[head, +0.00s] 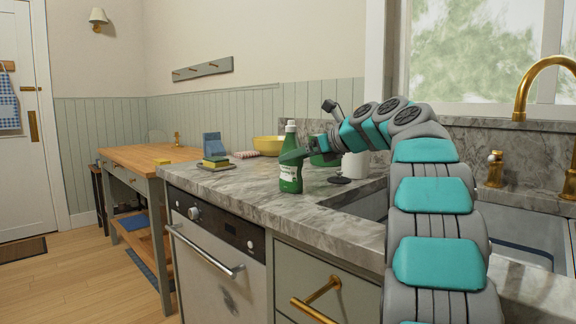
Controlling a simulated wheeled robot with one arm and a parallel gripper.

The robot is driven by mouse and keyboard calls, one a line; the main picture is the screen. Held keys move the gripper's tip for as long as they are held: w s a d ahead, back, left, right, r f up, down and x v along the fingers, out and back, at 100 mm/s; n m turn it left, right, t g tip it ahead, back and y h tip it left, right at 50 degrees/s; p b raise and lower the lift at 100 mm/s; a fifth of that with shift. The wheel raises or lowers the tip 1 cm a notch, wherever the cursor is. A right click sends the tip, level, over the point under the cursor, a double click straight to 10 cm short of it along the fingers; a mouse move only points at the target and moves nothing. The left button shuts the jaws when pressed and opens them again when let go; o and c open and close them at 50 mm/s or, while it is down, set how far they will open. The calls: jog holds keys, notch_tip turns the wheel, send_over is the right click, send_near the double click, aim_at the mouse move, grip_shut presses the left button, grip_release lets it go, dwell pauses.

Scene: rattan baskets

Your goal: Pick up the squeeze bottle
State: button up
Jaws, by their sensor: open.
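The squeeze bottle (290,179) is green with a white cap and a pale label. It stands upright on the grey marble counter, near its front edge, in the head view. My gripper (302,154) is right at the bottle, reaching in from the right at the height of its upper body. The gripper is open. Whether the fingers touch the bottle cannot be told from this view.
A white container (355,166) stands behind my gripper, next to the sink (510,252). A brass faucet (522,95) rises at the right.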

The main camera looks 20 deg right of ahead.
aim_at(283, 165)
jog(key=x, duration=0.3)
jog(key=f+x, duration=0.1)
jog(key=x, duration=0.1)
jog(key=shift+w+d+f+b, duration=0.15)
jog(key=shift+w+f+b, duration=0.05)
jog(key=shift+b, duration=0.1)
jog(key=shift+w+a+f, duration=0.15)
jog(key=shift+w+a, duration=0.1)
jog(key=shift+w, duration=0.1)
grip_shut()
dwell(0.4)
